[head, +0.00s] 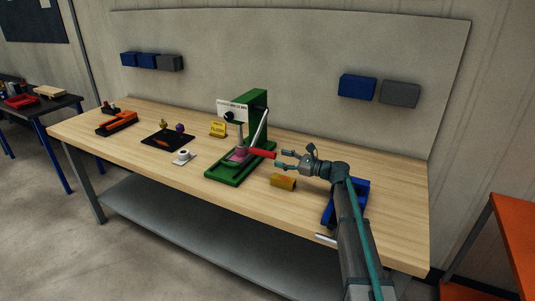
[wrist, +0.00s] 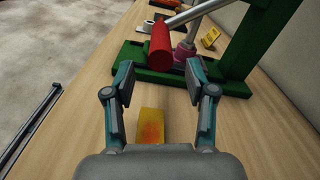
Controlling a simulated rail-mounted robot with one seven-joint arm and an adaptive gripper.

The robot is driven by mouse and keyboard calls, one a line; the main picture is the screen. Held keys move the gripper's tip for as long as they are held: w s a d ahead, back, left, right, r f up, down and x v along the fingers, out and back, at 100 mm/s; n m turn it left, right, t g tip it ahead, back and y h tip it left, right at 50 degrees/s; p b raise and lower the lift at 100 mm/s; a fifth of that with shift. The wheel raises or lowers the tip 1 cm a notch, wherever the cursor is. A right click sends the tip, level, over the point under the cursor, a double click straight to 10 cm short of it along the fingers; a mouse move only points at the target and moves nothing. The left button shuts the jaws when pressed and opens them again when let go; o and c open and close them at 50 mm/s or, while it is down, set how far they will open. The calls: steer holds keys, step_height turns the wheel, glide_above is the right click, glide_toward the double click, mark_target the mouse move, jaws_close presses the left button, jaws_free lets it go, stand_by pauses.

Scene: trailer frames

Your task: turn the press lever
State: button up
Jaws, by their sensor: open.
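A green press (head: 247,125) stands upright near the middle of the wooden workbench, with a white plate on its head. Its silver lever (head: 261,131) slants down and ends in a red handle (head: 262,153). In the wrist view the red handle (wrist: 161,47) lies ahead of my gripper, between and beyond the fingertips. A pink piece (head: 238,154) sits under the ram on the press base. My gripper (head: 281,159) is open and empty, just right of the handle, pointing at it; in the wrist view the fingers (wrist: 166,82) are spread apart and appear clear of the handle.
A yellow-orange block (head: 283,182) lies on the bench below my gripper. A blue object (head: 331,207) is partly hidden by my arm. A yellow sign (head: 218,129), a black mat (head: 167,138) and a white roll (head: 184,156) stand left of the press. Bins hang on the back panel.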

mark_target(268, 155)
steer(key=p+x, duration=0.1)
steer(key=x, duration=0.5)
steer(key=shift+w+a+p, duration=0.1)
steer(key=shift+a+p, duration=0.25)
steer(key=shift+c, duration=0.2)
jaws_close()
